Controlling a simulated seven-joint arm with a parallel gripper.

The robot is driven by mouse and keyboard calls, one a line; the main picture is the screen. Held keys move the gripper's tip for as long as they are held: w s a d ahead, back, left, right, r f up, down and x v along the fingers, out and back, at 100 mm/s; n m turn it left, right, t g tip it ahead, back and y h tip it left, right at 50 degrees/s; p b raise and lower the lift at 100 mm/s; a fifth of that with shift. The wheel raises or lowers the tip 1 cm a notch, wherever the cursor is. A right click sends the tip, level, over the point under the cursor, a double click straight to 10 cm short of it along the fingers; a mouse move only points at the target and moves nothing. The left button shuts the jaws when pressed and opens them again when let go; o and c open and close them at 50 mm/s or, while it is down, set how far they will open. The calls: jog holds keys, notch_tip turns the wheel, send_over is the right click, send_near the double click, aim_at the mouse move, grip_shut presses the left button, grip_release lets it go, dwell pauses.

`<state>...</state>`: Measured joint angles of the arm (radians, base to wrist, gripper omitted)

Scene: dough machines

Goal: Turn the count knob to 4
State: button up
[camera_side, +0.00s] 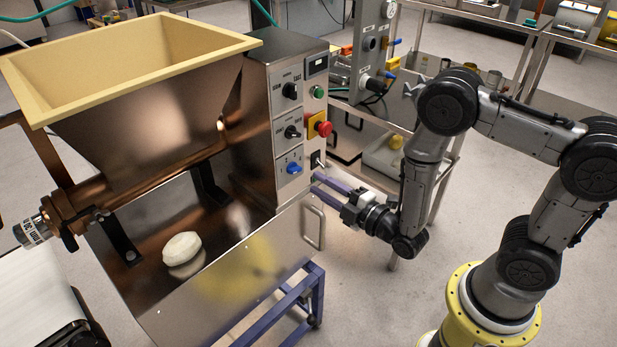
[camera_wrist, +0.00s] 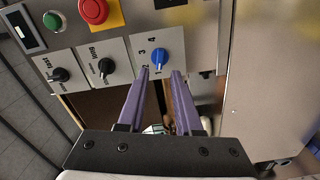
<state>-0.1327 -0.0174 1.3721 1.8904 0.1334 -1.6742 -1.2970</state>
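The count knob (camera_side: 293,168) is blue and sits on the lowest white plate of the machine's control panel. In the wrist view the blue knob (camera_wrist: 161,60) has number marks beside it, with 3 and 4 legible; I cannot tell for sure which mark it points at. My gripper (camera_side: 317,183) has two purple fingers, parted and empty. In the side view they are just right of and a little below the knob, apart from it. In the wrist view the fingertips (camera_wrist: 160,71) lie either side of the knob's lower edge.
Two black knobs (camera_wrist: 106,67) (camera_wrist: 60,75) sit on neighbouring plates. A red stop button (camera_side: 323,128) on yellow and a green button (camera_side: 318,92) project nearby. A metal handle (camera_side: 314,228) stands out below. A dough piece (camera_side: 182,248) lies on the metal tray.

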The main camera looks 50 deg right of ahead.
aim_at(298, 171)
jog(key=shift+w, duration=2.7)
jog(key=shift+c, duration=0.3)
grip_shut()
jog(key=m, duration=0.7)
jog(key=shift+m, duration=0.3)
jog(key=shift+o, duration=0.3)
grip_release()
jog(key=shift+s, duration=0.1)
jog(key=shift+s, duration=2.95)
